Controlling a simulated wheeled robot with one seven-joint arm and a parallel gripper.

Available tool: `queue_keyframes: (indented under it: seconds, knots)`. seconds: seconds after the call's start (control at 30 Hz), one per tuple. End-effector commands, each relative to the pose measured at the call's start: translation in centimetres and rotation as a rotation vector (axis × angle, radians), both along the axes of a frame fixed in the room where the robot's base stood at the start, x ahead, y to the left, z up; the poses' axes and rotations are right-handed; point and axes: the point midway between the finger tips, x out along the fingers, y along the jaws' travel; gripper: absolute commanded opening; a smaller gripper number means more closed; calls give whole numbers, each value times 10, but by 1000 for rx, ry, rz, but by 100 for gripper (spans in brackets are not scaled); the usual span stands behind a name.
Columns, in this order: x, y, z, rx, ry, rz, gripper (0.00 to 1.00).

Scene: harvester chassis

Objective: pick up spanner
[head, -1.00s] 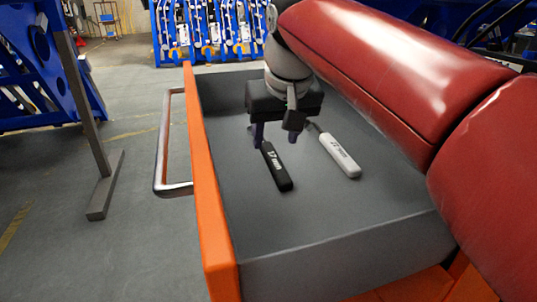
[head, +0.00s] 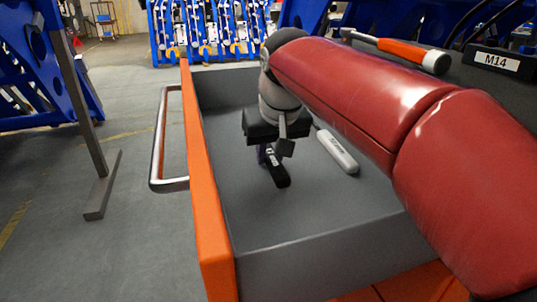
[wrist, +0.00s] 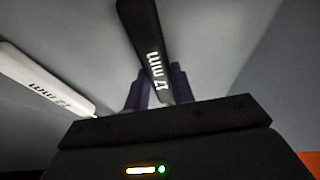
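Two spanners lie on the drawer floor. The black-handled one (head: 281,177), marked 17 mm, is partly hidden by my gripper in the head view. In the wrist view its black handle (wrist: 147,40) runs down between the fingers. My gripper (wrist: 159,88) is down at this handle, with one purple finger on each side and little or no gap visible. I cannot tell whether the fingers press on it. The white-handled spanner (head: 337,151) lies to the right in the head view. It shows at the left in the wrist view (wrist: 45,80).
The grey drawer (head: 320,235) has an orange front (head: 204,190) and a metal handle (head: 160,150). Its walls surround my gripper. A hammer (head: 405,50) with an orange grip lies on a surface behind my arm, near an M14 label (head: 497,62).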

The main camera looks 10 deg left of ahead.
Motion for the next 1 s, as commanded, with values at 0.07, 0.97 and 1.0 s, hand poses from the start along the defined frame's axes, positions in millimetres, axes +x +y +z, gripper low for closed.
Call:
queue_keyframes:
  seconds: [0.07, 0.97, 1.0]
  knots:
    - [0, 0, 0, 0, 0, 0, 6]
    - [1, 0, 67, 2, -5, 0, 0]
    - [1, 0, 73, 0, -3, 0, 0]
